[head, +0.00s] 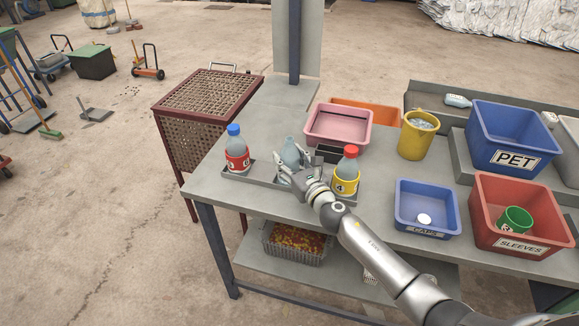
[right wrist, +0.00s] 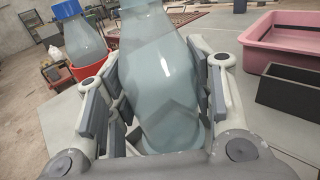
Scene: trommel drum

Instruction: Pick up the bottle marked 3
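Three bottles stand in a row on a grey holder at the table's left part. The left one (head: 236,150) has a blue cap and red sleeve; it also shows in the right wrist view (right wrist: 84,42). The right one (head: 347,172) has a red cap and yellow sleeve with a mark. The middle bottle (head: 290,152) is pale, clear and bare, without a cap. My left gripper is out of view.
Behind the bottles are a pink tray (head: 338,139), a dark box (head: 328,154) and a yellow bucket (head: 416,140). To the right are a small blue bin (head: 427,222), a red SLEEVES bin (head: 485,229) and a blue PET bin (head: 507,125). A mesh cage (head: 205,95) stands left.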

